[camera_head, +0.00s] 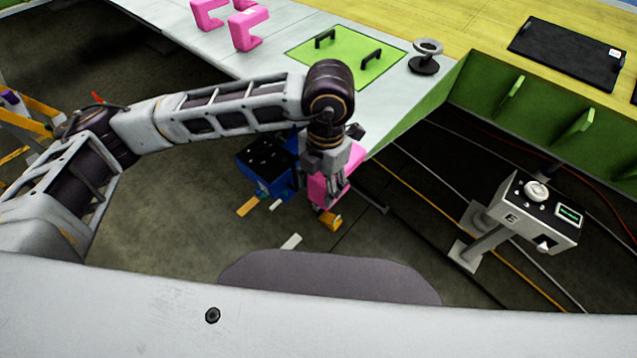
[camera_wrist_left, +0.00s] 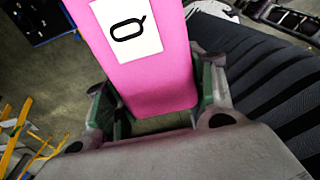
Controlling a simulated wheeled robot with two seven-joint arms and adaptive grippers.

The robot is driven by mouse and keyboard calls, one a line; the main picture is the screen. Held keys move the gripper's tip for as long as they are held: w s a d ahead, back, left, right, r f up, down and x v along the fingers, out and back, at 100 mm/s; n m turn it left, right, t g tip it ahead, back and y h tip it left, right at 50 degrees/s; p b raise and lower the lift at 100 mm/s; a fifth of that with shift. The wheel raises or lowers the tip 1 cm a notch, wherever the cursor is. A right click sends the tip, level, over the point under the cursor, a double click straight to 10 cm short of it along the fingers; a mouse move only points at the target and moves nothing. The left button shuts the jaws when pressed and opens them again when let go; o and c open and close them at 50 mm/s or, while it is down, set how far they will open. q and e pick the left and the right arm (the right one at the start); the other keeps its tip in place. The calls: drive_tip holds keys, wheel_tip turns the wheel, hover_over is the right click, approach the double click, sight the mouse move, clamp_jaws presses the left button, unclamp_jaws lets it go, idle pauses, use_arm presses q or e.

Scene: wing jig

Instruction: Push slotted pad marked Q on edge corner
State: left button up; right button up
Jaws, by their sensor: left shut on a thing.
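My left gripper (camera_head: 330,185) is shut on a pink pad and holds it in the air, in front of the bench edge in the head view. The pink pad (camera_head: 318,188) is partly hidden by the gripper there. In the left wrist view the pad (camera_wrist_left: 158,78) fills the space between the fingers (camera_wrist_left: 160,120), and its white label with the letter Q faces the camera. The pad's slot is not visible. The bench edge and its corner (camera_head: 372,150) are just behind and right of the gripper, apart from the pad as far as I can tell. My right gripper is not in view.
A green plate (camera_head: 345,72) with two black handles and a round grey-black fixture (camera_head: 425,62) sit on the bench. A blue box (camera_head: 262,168) is on the floor. A control post marked E (camera_head: 530,215) stands right.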

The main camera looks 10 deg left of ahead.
use_arm(q)
drive_tip(key=shift+w+d, duration=0.8)
drive_tip(key=shift+w, duration=0.25)
drive_tip(key=shift+w+d+p, duration=0.4)
drive_tip(key=shift+w+d, duration=0.1)
drive_tip(key=shift+w, duration=0.2)
drive_tip(key=shift+w+d, duration=0.15)
drive_tip(key=shift+b, duration=0.35)
drive_tip(key=shift+b, duration=0.45)
idle(0.6)
drive_tip(key=shift+w+d, duration=0.25)
drive_tip(key=shift+w, duration=0.1)
idle(0.5)
